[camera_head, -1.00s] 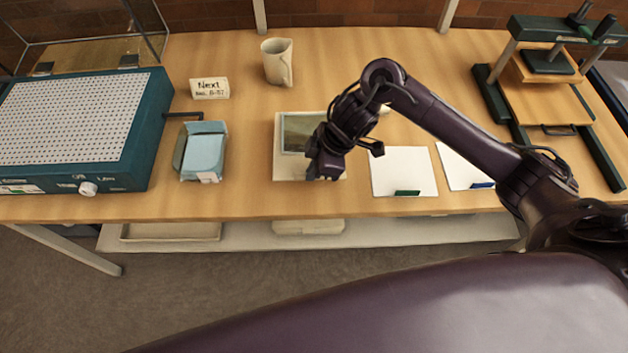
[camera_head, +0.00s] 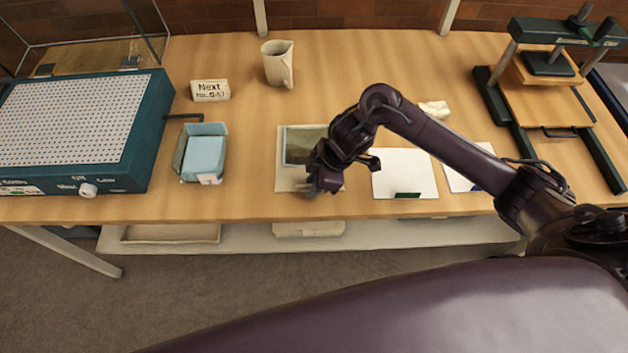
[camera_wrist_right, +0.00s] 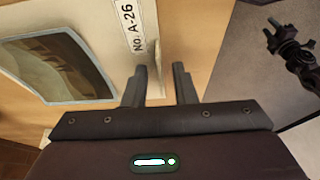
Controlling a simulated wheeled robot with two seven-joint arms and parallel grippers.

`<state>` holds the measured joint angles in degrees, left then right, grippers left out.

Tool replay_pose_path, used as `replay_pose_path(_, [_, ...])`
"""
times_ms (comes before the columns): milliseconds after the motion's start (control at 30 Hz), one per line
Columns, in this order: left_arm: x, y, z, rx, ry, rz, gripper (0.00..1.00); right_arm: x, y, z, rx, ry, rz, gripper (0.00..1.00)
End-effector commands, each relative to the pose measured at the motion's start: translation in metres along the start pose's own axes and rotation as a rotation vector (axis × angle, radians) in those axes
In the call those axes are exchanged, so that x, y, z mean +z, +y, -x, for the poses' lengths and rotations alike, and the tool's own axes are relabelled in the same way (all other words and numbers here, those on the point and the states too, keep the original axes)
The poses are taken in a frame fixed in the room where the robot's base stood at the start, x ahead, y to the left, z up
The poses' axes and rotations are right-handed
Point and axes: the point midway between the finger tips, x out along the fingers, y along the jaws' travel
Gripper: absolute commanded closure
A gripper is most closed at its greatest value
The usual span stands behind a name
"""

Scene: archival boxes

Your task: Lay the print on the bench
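The print (camera_head: 302,145), a dark landscape on a pale mount, appears flat at the front middle of the bench (camera_head: 250,195). My right gripper (camera_head: 320,191) covers its front right part. In the right wrist view, the print (camera_wrist_right: 55,60) shows at the left, beside a white strip lettered "No. A-26" (camera_wrist_right: 131,30). Whether the mount touches the wood everywhere is hidden. My left gripper is not in view.
A blue tray-like box (camera_head: 204,152), a "Next" sign (camera_head: 210,90) and a jug (camera_head: 278,64) stand left and behind. White sheets (camera_head: 404,172) lie to the right, a small white object (camera_head: 434,108) behind them. A press (camera_head: 548,90) and a perforated teal unit (camera_head: 75,125) flank the bench.

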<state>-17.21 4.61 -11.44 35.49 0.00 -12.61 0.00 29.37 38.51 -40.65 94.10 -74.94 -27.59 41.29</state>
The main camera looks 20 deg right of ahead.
Motion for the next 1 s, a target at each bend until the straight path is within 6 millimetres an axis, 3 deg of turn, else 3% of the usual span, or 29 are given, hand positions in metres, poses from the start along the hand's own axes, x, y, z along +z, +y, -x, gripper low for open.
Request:
replay_pose_path(333, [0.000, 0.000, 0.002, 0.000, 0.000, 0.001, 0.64, -0.001, 0.001, 0.011, 0.003, 0.001, 0.002, 0.75])
replay_pose_path(733, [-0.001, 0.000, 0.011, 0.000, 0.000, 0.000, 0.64, -0.001, 0.002, 0.095, 0.006, -0.002, 0.003, 0.75])
replay_pose_path(1000, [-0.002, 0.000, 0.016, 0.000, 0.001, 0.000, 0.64, -0.001, 0.000, 0.121, 0.001, 0.000, 0.001, 0.75])
